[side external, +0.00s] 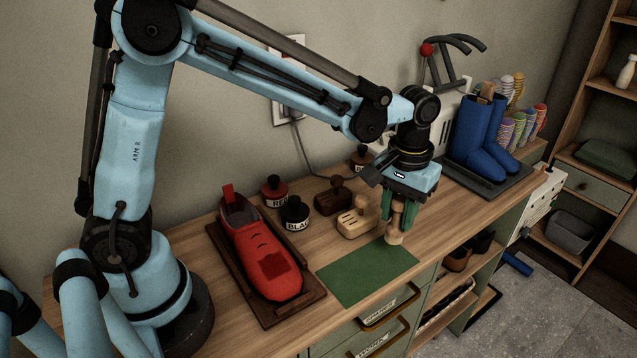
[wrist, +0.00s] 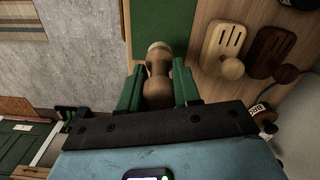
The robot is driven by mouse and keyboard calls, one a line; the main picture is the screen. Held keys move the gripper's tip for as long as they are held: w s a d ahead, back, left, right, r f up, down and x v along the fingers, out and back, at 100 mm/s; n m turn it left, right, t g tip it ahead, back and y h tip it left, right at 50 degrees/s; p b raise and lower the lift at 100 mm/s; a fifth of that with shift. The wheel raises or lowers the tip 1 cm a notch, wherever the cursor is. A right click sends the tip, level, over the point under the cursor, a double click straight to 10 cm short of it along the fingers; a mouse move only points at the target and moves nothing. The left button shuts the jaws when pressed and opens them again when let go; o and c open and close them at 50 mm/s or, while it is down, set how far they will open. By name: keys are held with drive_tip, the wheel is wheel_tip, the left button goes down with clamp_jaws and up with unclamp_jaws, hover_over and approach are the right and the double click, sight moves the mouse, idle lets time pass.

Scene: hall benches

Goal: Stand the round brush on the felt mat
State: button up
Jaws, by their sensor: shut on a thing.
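The round brush (side external: 395,238) is a small wooden piece with a waisted body and a paler end. My gripper (side external: 398,214) has its green fingers shut on it and holds it roughly upright, pale end down. In the wrist view the brush (wrist: 158,72) sits between both fingers (wrist: 158,88). The felt mat (side external: 366,274) is a flat green rectangle at the bench's front edge. The brush is at the mat's far right corner, and its end overlaps the mat's edge (wrist: 165,18) in the wrist view. I cannot tell whether it touches the surface.
A pale slotted wooden brush (side external: 357,218) and a dark one (side external: 333,197) lie close behind the mat. A black-labelled jar (side external: 295,213) and a red jar (side external: 274,191) stand farther left. A red shoe (side external: 262,255) lies left of the mat. Blue boots (side external: 481,135) stand right.

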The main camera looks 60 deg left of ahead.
sight(396, 227)
drive_tip(key=shift+f, duration=1.95)
drive_tip(key=shift+f, duration=0.15)
drive_tip(key=o, duration=1.1)
drive_tip(key=shift+c, duration=0.2)
